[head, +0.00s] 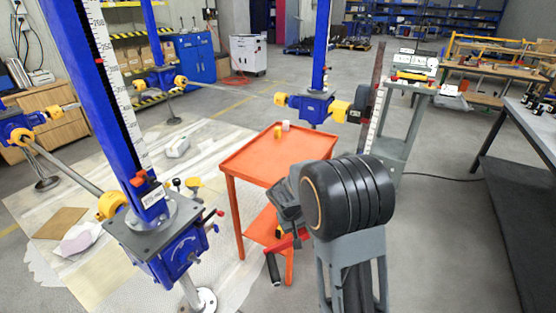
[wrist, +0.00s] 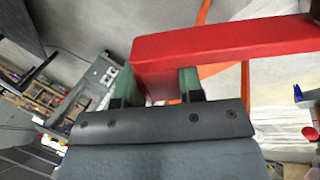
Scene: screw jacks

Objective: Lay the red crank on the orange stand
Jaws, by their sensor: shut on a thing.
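The red crank (head: 287,244) has a flat red arm and a black handle (head: 273,268) that hangs down at its left end. My gripper (wrist: 157,85) is shut on the end of the red arm, which shows large between its greenish fingers in the wrist view (wrist: 225,45). In the head view my gripper is partly hidden by my dark wrist. The orange stand (head: 255,157) is a tray-topped table with a lower shelf. The crank shows in front of the stand, below the level of its top in the picture. Part of the crank is hidden behind my arm.
A small yellow item (head: 278,132) and a white one (head: 286,126) stand at the tray's back corner; the rest of the visible top is clear. A blue screw jack (head: 165,245) stands at the left, and another (head: 305,108) behind the stand. A dark table (head: 520,190) is at the right.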

